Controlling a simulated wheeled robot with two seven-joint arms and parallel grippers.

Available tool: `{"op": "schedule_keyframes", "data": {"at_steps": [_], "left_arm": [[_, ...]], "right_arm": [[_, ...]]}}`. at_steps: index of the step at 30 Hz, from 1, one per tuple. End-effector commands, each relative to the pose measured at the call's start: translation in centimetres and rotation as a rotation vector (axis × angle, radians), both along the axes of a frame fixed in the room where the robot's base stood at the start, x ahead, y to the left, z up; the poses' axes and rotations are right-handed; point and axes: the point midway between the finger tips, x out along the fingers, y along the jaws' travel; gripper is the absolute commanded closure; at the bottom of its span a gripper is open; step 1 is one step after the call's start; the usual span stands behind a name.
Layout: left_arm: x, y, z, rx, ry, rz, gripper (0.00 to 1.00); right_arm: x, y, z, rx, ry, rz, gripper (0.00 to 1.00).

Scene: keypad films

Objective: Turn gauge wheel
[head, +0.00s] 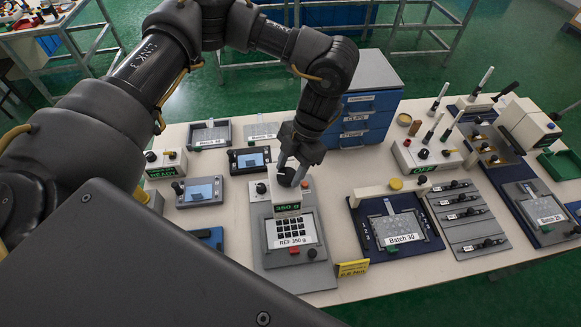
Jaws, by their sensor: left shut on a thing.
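A grey device (258,235) stands in the middle of the table, with a green lit display (287,208) that seems to read 350.0. Below the display lies a film with a black key grid (291,232), labelled "REF 350 g". My left gripper (289,178) reaches down from above at the device's top. It is shut on a dark round wheel (286,176), which the fingers partly cover. My right gripper is not in view.
A tray with a "Batch 30" film (402,228) and a grey panel with several black knobs (465,218) stand to the right. Small screen units (199,191) stand to the left. A blue drawer cabinet (364,103) stands behind my left arm. Bare table shows right of the device.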

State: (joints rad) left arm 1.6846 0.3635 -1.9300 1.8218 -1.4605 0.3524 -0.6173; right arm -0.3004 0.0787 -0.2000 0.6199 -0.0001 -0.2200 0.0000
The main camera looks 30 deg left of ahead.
Motion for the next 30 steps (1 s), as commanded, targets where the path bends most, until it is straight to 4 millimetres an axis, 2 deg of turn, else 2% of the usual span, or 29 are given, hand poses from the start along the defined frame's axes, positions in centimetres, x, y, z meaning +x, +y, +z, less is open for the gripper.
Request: {"op": "schedule_keyframes", "data": {"at_steps": [18, 19, 23, 24, 30], "left_arm": [[0.02, -0.07, -0.09, -0.001, -0.003, -0.042, 0.77], [0.02, -0.07, -0.09, -0.001, -0.003, -0.042, 0.53], [0.01, -0.06, -0.07, -0.001, -0.002, -0.041, 0.35], [0.00, -0.06, -0.07, -0.001, -0.001, -0.041, 0.32], [-0.02, -0.04, -0.03, -0.001, -0.001, -0.041, 0.32]], "right_arm": [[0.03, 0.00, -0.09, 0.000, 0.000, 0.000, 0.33], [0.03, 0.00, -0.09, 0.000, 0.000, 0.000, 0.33], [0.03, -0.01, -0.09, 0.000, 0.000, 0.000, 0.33], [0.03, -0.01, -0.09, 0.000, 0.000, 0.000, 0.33], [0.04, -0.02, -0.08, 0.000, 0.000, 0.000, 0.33]]}}
